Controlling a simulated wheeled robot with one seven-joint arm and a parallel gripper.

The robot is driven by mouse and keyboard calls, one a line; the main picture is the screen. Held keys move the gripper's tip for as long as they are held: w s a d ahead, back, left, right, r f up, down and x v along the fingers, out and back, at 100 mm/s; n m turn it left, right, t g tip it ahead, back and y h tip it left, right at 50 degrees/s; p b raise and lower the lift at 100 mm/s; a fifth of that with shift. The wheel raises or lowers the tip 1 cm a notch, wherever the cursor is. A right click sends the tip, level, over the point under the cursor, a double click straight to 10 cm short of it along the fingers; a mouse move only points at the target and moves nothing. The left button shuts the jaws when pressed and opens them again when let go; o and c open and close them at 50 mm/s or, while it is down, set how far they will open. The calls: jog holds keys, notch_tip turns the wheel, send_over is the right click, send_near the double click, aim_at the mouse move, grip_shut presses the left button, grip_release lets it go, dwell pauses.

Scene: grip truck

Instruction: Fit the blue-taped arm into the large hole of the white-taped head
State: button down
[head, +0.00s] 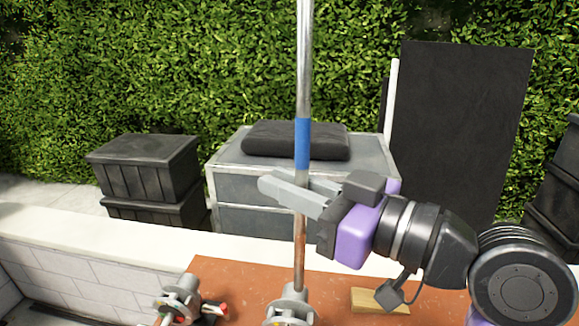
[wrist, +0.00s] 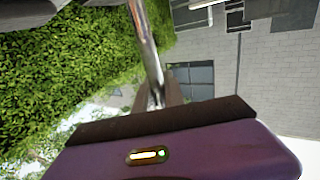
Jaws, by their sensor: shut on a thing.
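The blue-taped arm (head: 301,143) is a long silver rod standing nearly upright, with a blue tape band just above my gripper. My gripper (head: 289,190) is shut on the rod below the band. The rod also shows in the wrist view (wrist: 144,42), running down to the jaws. Its lower end meets a grey metal head (head: 289,308) at the bottom edge of the head view. I cannot tell whether it is inside a hole or in front. A second metal head (head: 180,298) lies to the left. White tape cannot be made out on either.
The heads are at a reddish-brown tabletop (head: 240,283). A wooden block (head: 380,301) lies on it at right, below my arm. Behind are a low white-topped wall (head: 100,227), a grey cabinet with a black cushion (head: 295,141), black crates (head: 147,170) and a dark panel (head: 460,130).

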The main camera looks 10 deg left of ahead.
aim_at(296, 216)
jog(key=shift+f+b, duration=1.7)
jog(key=shift+f, duration=0.45)
jog(key=shift+s+d+f+b, duration=0.1)
jog(key=shift+d+f+b, duration=0.05)
jog(key=shift+f+b, duration=0.7)
jog(key=shift+d+f+b, duration=0.1)
jog(key=shift+f+b, duration=0.55)
jog(key=shift+f, duration=0.35)
jog(key=shift+f, duration=0.3)
jog(key=shift+f+b, duration=1.7)
jog(key=shift+f, duration=0.35)
jog(key=c, duration=1.3)
grip_release()
jog(key=shift+f, duration=0.1)
jog(key=shift+d+b, duration=0.1)
jog(key=shift+b, duration=0.2)
